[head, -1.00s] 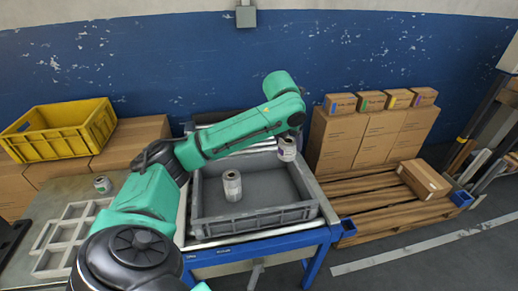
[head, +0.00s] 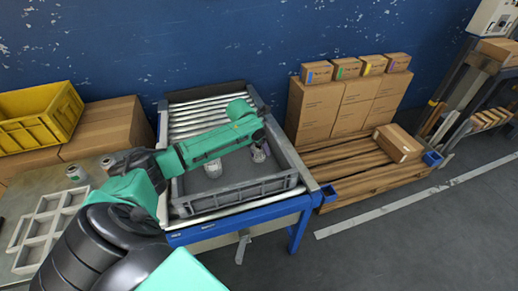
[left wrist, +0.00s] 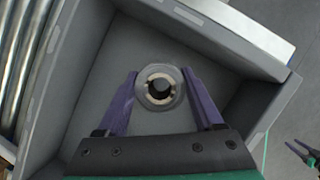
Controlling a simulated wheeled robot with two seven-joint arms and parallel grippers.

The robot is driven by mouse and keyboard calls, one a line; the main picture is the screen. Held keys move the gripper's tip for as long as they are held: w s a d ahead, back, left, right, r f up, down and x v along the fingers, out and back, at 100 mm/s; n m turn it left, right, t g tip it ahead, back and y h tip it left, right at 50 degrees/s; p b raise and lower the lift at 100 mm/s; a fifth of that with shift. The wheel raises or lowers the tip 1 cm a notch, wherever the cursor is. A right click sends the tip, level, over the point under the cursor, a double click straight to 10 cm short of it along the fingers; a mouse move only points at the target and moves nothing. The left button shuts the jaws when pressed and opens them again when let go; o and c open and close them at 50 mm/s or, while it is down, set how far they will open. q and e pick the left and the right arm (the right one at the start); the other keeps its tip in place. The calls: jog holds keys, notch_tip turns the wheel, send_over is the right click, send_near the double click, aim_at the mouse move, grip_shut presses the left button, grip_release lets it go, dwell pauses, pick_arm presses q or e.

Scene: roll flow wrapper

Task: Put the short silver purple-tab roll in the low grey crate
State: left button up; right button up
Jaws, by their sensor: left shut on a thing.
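My left gripper (left wrist: 163,92) is shut on a short silver roll (left wrist: 160,87), with one purple finger on each side. In the left wrist view I look down on its round end and open core; no tab colour shows there. In the head view the held roll (head: 258,154) is partly behind my arm, in the right part of the low grey crate (head: 238,196). I cannot tell if it touches the floor. My right gripper (left wrist: 303,150) shows small at the right edge of the left wrist view, outside the crate, fingers apart.
Another silver roll (head: 213,168) stands in the crate, left of the held one. The crate sits on a blue-framed roller conveyor (head: 205,105). A grey divided tray (head: 48,222) and further rolls (head: 76,173) are on the left table. Stacked cartons (head: 345,112) stand on a pallet to the right.

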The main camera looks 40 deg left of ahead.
pick_arm(q)
jog(key=shift+f, duration=0.45)
jog(key=shift+f, duration=0.2)
jog(key=shift+f, duration=0.4)
jog(key=o, duration=1.5)
jog(key=shift+r, duration=0.1)
jog(key=shift+r, duration=0.35)
jog(key=p+v, duration=0.1)
jog(key=v, duration=1.1)
jog(key=shift+r, duration=0.25)
